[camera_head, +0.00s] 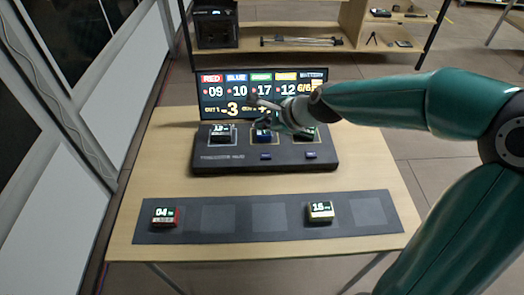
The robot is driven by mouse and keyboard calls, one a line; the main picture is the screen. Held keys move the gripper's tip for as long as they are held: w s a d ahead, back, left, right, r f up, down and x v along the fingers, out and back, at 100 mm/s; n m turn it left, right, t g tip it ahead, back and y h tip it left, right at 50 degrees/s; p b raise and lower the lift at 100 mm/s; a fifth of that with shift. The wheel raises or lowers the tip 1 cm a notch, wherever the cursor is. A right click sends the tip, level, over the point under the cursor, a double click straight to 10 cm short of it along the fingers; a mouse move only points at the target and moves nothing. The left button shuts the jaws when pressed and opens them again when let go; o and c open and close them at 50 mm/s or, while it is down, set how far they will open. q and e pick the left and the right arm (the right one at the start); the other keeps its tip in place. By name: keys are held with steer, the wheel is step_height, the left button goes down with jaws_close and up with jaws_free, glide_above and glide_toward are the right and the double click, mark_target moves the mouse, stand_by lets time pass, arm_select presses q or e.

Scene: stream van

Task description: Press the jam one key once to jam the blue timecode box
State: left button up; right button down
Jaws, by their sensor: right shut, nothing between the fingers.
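The dark timecode hub (222,163) stands on the table with boxes in its top slots. The blue timecode box (263,135) sits in the middle slot, partly covered by my right gripper. Two small keys show on the hub's front part: one below the middle slot (266,156) and one further right (310,155). Their labels are too small to read. My right gripper (262,110) is shut and empty, reaching in from the right over the middle of the hub, in front of the screen. I cannot tell whether it touches anything. My left gripper is out of view.
A screen (210,104) behind the hub shows coloured columns and numbers, partly hidden by my gripper. A box (221,134) sits in the left slot. A dark mat (236,218) in front bears a red box (164,216) and a yellowish box (320,211). A wooden shelf (290,35) stands behind.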

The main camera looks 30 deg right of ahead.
steer(key=b, duration=0.7)
glide_above(267, 157)
step_height(267, 157, down, 7)
steer(key=shift+w, duration=0.15)
steer(key=shift+f+b, duration=0.95)
stand_by(0.4)
steer(key=shift+f, duration=0.3)
steer(key=shift+f+b, duration=0.45)
steer(key=shift+b, duration=0.15)
stand_by(0.4)
steer(key=shift+r, duration=0.1)
steer(key=shift+r+p, duration=0.75)
steer(key=shift+p, duration=0.2)
steer(key=shift+r, duration=0.1)
